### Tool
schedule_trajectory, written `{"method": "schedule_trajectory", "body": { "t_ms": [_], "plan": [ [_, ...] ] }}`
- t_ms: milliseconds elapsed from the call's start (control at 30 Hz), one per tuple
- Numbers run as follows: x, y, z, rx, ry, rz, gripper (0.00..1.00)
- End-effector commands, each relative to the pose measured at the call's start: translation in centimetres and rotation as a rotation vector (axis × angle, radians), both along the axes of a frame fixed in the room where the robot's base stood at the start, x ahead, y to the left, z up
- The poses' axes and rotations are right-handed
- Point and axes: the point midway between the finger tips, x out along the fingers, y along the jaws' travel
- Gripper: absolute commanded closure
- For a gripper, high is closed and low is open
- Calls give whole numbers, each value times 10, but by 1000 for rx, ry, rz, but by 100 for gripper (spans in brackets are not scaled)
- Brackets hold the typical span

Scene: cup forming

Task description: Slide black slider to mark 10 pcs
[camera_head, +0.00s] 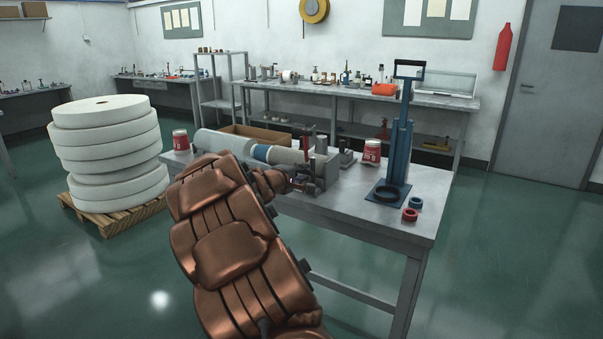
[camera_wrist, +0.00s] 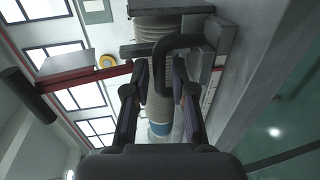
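The cup forming machine (camera_head: 322,165) stands on the metal table, with a roll of stacked cups (camera_head: 282,155) on its left side. My gripper (camera_head: 290,182) is at the near side of this machine, mostly hidden behind my copper-coloured arm. In the wrist view my gripper (camera_wrist: 162,82) has its two fingers apart. A black bent bar (camera_wrist: 180,42) shows ahead, and one end of it appears between the fingertips. I see no clear contact. I cannot tell whether this bar is the black slider. No mark reading 10 pcs is legible in either view.
The table (camera_head: 425,200) also carries a blue upright press (camera_head: 401,140), red tins (camera_head: 372,151), and red and blue rings (camera_head: 410,215) at its right edge. A stack of white rolls (camera_head: 105,150) stands on a pallet to the left. The green floor on the right is clear.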

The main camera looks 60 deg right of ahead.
Motion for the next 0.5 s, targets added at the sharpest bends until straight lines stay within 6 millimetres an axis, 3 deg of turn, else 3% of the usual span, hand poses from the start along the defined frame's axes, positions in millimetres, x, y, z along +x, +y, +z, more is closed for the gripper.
{"method": "schedule_trajectory", "body": {
  "t_ms": [233, 500],
  "plan": [
    [0, 0, 0, 0, 0, 0, 75],
    [0, 0, 0, 0, 0, 0, 100]
  ]
}}
